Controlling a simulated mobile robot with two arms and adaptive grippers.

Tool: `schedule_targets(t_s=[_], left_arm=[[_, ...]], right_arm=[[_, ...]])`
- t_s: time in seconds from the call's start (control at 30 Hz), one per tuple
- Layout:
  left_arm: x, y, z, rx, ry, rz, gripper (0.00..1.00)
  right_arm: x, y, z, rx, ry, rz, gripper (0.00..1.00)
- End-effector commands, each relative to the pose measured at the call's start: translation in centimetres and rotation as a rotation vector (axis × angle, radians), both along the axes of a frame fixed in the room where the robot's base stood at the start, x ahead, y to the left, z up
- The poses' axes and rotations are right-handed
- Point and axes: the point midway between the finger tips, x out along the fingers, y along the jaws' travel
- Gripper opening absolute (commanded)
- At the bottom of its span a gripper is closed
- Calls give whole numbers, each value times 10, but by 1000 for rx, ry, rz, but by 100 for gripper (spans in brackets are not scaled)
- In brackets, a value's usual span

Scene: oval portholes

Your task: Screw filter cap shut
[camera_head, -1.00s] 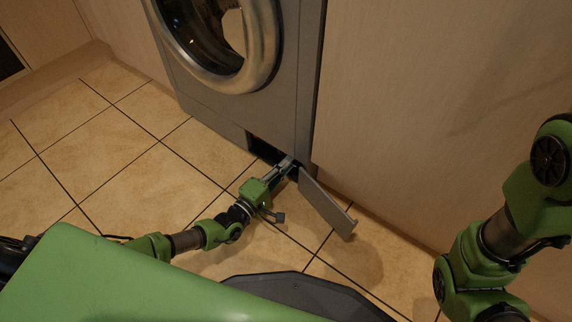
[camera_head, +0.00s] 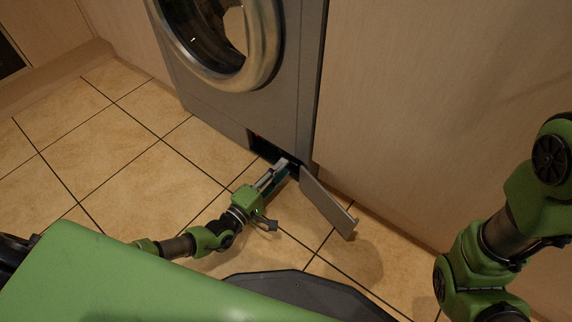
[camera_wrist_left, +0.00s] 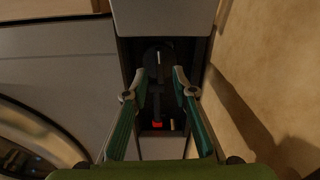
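The filter cap (camera_wrist_left: 158,58) is a dark round part with a raised grip bar, inside a dark recess at the lower front of the washing machine. In the head view, the recess (camera_head: 262,147) is open and the cap cannot be made out. My left gripper (camera_head: 284,163) is at the mouth of the recess. In the left wrist view its fingers (camera_wrist_left: 160,78) are apart, one on each side of the cap's grip bar, with nothing seen between them touching both. Whether they touch the cap is unclear. My right gripper is out of view.
The grey flap (camera_head: 328,202) hangs open to the right of the recess. A small red part (camera_wrist_left: 157,125) shows inside the recess. The washing machine (camera_head: 225,100) stands beside a wooden cabinet panel (camera_head: 420,110). Tiled floor (camera_head: 130,140) to the left is clear.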

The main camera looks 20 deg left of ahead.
Motion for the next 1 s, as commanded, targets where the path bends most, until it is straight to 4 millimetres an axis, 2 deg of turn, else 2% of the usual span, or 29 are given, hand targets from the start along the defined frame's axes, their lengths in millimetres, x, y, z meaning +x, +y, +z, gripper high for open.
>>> schedule_targets(t_s=[0.03, 0.2, 0.4, 0.6, 1.0], left_arm=[[-12, 5, -2, 2, 5, -1, 25], [-47, 17, -2, 3, 5, -1, 25], [-74, 27, -1, 1, 3, 0, 25], [-83, 30, 0, 2, 2, 0, 25], [-82, 30, -1, 2, 2, 0, 25]], right_arm=[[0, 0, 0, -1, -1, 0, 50], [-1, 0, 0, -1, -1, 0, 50], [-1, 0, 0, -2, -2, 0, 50], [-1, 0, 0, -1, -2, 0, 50], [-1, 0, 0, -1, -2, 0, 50]])
